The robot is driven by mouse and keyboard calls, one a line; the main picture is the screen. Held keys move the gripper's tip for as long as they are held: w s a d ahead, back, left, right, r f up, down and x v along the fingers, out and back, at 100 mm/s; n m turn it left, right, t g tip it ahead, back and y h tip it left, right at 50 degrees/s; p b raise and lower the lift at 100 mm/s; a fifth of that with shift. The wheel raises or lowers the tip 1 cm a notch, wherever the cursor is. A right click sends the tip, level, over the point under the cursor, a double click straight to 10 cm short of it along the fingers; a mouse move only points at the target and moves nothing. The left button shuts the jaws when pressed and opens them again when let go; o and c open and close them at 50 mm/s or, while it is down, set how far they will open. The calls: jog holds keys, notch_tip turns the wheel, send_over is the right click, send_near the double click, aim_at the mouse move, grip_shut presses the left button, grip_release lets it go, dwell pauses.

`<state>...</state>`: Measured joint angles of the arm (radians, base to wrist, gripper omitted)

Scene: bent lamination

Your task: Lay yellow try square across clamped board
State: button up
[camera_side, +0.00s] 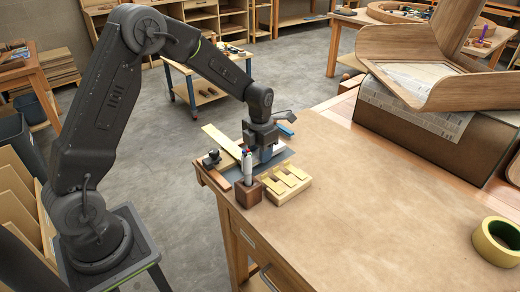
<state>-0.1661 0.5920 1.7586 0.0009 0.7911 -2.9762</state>
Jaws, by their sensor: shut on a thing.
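A long pale yellow strip (221,141), which looks like the yellow try square, slants from the upper left down to my gripper (264,150). Its far end juts out past the bench's back left corner. My gripper points down over that corner and is shut; its grip point is small and partly hidden. A blue part shows at the jaws. A pale board edge shows low beside a black clamp-like knob (212,159). I cannot tell whether the strip touches the board.
A wooden block holding a marker (248,168) stands close in front of my gripper. Beside it is a wooden block with yellow strips (288,180). A large bent wood piece sits on a box (430,135) at the back right. A yellow-green tape roll (497,241) lies right. The bench middle is clear.

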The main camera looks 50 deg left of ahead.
jog(key=shift+f, duration=0.25)
dwell(0.8)
jog(key=shift+a, duration=0.4)
dwell(0.4)
jog(key=o, duration=1.1)
jog(key=shift+c, duration=0.2)
jog(key=shift+o, duration=0.3)
jog(key=o, duration=0.4)
jog(key=shift+r, duration=0.1)
jog(key=shift+r, duration=3.45)
